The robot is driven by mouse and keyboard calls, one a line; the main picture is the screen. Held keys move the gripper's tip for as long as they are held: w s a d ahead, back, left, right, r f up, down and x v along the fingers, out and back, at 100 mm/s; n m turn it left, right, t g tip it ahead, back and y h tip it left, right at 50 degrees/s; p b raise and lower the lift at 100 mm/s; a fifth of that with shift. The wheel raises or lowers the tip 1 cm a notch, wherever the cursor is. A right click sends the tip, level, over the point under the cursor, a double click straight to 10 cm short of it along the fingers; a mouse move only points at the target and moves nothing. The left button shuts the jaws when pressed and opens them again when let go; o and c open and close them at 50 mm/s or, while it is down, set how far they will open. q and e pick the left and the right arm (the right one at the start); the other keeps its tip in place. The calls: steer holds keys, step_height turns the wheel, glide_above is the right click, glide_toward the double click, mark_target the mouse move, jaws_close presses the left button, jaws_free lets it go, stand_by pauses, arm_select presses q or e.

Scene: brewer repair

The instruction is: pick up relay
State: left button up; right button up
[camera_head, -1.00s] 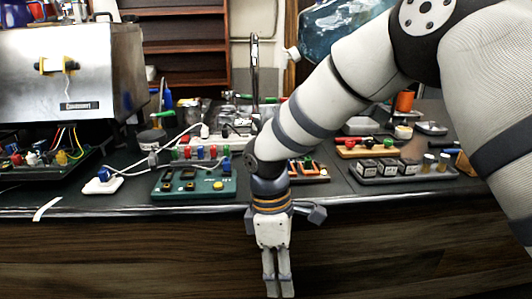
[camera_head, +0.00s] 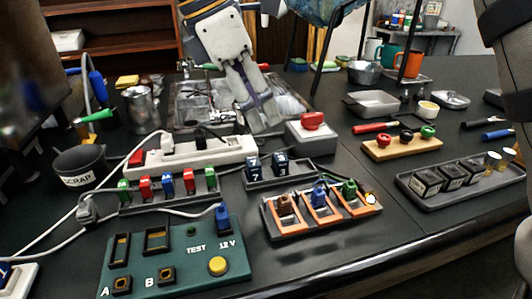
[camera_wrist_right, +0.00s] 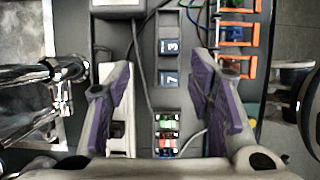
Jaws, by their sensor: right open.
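Two small dark blocks marked 7 (camera_head: 254,166) and 3 (camera_head: 281,161) stand in a grey tray (camera_head: 300,177) mid-table. Several black boxes with white labels (camera_head: 427,180) stand in a grey tray (camera_head: 410,191) at the right. I cannot tell which of these is the relay. My right gripper (camera_head: 262,122) is open and empty above the table, behind the numbered blocks. In the right wrist view, the blocks 3 (camera_wrist_right: 169,46) and 7 (camera_wrist_right: 169,78) show between its spread fingers (camera_wrist_right: 164,78). My left gripper is not in view.
A white power strip (camera_head: 190,155) and a grey box with a red button (camera_head: 311,132) flank the numbered tray. In front are the green test board (camera_head: 180,262) and an orange-framed rack (camera_head: 330,219). A scrap cup (camera_head: 80,166) and loose cables lie left.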

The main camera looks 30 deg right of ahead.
mark_target(282, 156)
steer(key=x, duration=0.3)
steer(key=s+x, duration=0.1)
steer(key=x, duration=0.5)
steer(key=shift+s+a+p, duration=0.15)
steer(key=shift+s+p, duration=0.1)
steer(key=shift+p, duration=0.1)
steer(key=shift+d+f, duration=0.2)
steer(key=shift+f, duration=0.25)
steer(key=shift+w, duration=0.1)
steer(key=c, duration=1.1)
